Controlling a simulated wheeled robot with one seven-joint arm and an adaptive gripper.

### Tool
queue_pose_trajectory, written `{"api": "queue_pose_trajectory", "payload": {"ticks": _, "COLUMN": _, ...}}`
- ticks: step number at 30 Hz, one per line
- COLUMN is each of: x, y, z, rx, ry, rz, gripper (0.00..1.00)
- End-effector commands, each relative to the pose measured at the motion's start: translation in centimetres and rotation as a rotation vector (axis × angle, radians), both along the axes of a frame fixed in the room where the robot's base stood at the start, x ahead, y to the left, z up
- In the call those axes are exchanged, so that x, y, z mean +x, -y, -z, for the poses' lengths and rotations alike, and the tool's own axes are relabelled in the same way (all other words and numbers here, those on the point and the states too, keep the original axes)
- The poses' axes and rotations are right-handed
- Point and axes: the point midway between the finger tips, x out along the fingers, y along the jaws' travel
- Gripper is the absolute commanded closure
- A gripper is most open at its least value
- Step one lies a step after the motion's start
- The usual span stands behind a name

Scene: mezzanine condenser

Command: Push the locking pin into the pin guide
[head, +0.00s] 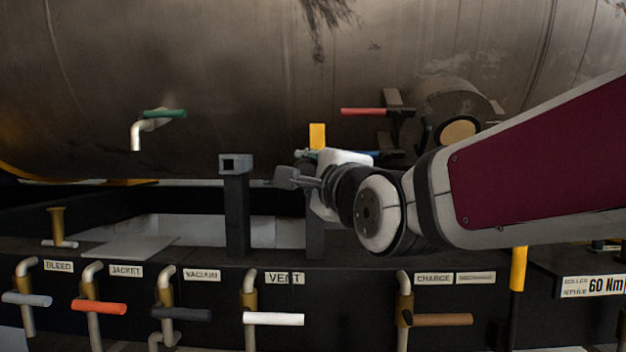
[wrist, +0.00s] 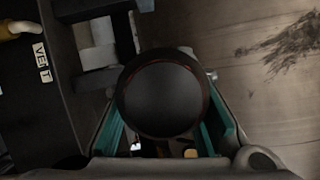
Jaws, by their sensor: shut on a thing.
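The pin guide (head: 235,163) is a grey square socket with a dark opening, on top of a dark upright post, left of my gripper in the head view. My gripper (head: 296,172) is to its right at about the same height, with a clear gap between them in the picture. In the wrist view a round black knob (wrist: 162,92), which looks like the end of the locking pin, sits between the two teal-padded fingers. The gripper is shut on it. The knob hides the rest of the pin, so I cannot tell its tilt.
A large metal tank (head: 230,70) fills the back. Green (head: 165,113) and red (head: 364,111) handles stick out before it. A row of labelled valves, including one with a white handle (head: 273,319), lines the front black rail (head: 340,285). A yellow block (head: 317,136) shows behind my gripper.

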Motion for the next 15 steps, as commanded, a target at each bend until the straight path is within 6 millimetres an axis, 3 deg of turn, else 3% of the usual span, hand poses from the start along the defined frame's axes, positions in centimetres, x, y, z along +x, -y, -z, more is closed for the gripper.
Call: {"api": "queue_pose_trajectory", "payload": {"ticks": 15, "x": 2.8, "y": 0.1, "z": -0.1, "rx": 0.002, "ry": 0.005, "rz": 0.000, "gripper": 1.00}}
